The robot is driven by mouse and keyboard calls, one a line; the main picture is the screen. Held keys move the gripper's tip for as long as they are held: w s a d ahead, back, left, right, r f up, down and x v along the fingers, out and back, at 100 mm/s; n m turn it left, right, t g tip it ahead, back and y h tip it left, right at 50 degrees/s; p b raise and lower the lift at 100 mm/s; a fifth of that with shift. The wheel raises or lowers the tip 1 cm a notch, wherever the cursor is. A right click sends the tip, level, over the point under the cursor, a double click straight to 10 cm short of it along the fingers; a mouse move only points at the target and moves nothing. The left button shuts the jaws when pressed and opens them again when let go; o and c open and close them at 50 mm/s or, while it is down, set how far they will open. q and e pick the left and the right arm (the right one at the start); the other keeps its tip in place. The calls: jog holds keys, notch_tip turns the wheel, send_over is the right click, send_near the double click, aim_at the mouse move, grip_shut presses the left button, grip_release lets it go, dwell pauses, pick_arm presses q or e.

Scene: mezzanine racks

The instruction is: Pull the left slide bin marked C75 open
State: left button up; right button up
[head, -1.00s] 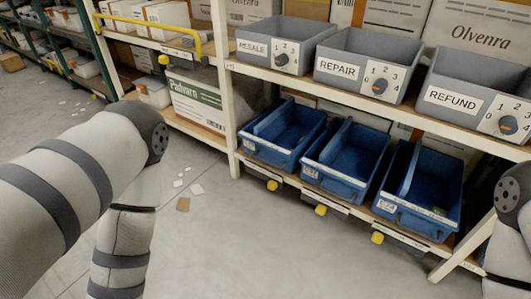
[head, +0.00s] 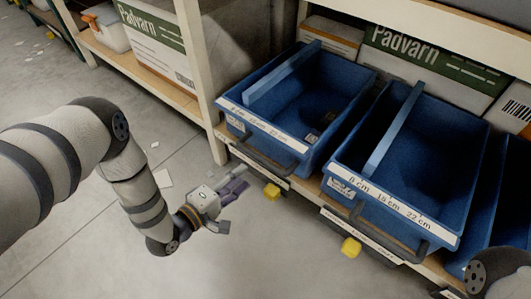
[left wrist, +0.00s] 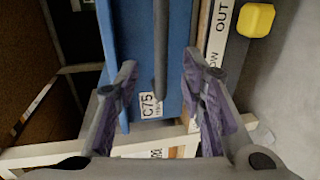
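The left blue slide bin (head: 318,128) sits on the lower shelf, its long handle bar (head: 262,163) low along its front. In the left wrist view its label C75 (left wrist: 152,104) is readable beside the grey handle bar (left wrist: 161,50). My left gripper (head: 239,181) is in front of the bin's left front corner, close to the handle. In the left wrist view its two purple-padded fingers (left wrist: 159,72) are apart, with the handle bar between them in the picture; contact cannot be told. My right gripper is outside the frame.
A second blue bin (head: 425,205) stands to the right, with part of a third beyond it. Yellow knobs (head: 271,192) stick out below the shelf edge. A pale rack post (head: 205,90) stands left of the C75 bin. The floor (head: 240,265) in front is open.

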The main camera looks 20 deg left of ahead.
aim_at(262, 158)
pick_arm(q)
jog(key=b+x, duration=0.1)
jog(key=x, duration=0.3)
jog(key=b+x, duration=0.1)
jog(key=x, duration=0.4)
jog(key=shift+d+f+b, duration=0.15)
jog(key=shift+f+b, duration=0.05)
jog(key=shift+b, duration=0.2)
jog(key=shift+w+d, duration=0.1)
jog(key=shift+w, duration=0.25)
jog(key=shift+r, duration=0.1)
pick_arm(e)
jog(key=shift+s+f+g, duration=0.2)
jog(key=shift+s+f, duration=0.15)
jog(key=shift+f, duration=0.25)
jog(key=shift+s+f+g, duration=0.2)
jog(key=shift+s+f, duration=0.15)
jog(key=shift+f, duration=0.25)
pick_arm(q)
grip_shut()
